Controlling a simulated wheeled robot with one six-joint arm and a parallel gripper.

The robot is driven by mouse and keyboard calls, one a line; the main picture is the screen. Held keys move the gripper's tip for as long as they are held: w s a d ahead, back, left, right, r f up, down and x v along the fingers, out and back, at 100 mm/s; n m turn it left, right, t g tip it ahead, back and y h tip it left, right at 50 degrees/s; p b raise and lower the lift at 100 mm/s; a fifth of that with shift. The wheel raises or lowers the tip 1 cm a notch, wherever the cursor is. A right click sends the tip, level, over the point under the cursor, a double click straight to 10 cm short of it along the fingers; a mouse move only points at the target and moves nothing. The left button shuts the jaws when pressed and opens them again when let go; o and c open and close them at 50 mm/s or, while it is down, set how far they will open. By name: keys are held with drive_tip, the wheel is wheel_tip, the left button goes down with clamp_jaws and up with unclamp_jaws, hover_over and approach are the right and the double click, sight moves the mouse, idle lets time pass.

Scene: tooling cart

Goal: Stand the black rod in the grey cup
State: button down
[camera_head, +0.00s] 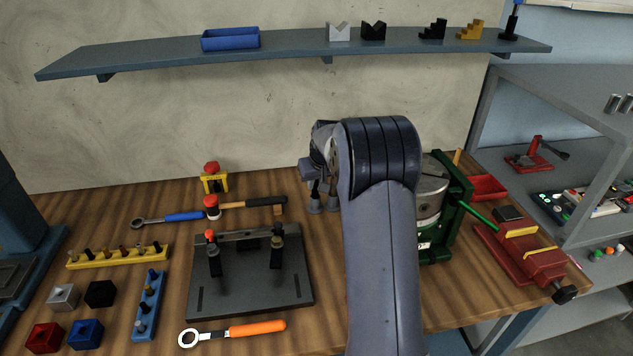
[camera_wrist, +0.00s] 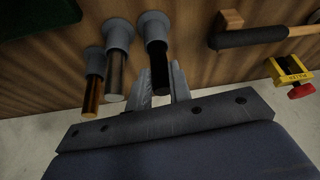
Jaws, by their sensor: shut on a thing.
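In the wrist view the black rod (camera_wrist: 160,68) stands between the two fingers of my gripper (camera_wrist: 163,85), which is shut on it. The rod's far end meets a grey cup (camera_wrist: 153,26) and lines up with it. I cannot tell how deep it sits in the cup. Two more grey cups stand beside it, one with a silver rod (camera_wrist: 114,75) and one with a brass rod (camera_wrist: 92,97). In the head view my arm hides the rod and most of this group; a grey cup base (camera_head: 315,207) shows left of the arm.
A hammer (camera_head: 265,203) and a black fixture plate (camera_head: 250,285) lie to the left. A shelf (camera_head: 285,58) runs above.

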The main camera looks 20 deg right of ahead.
drive_tip(key=c, duration=0.8)
unclamp_jaws()
wheel_tip(320, 180, up, 6)
drive_tip(key=p, duration=0.4)
idle(0.4)
drive_tip(key=shift+a, duration=0.1)
idle(0.4)
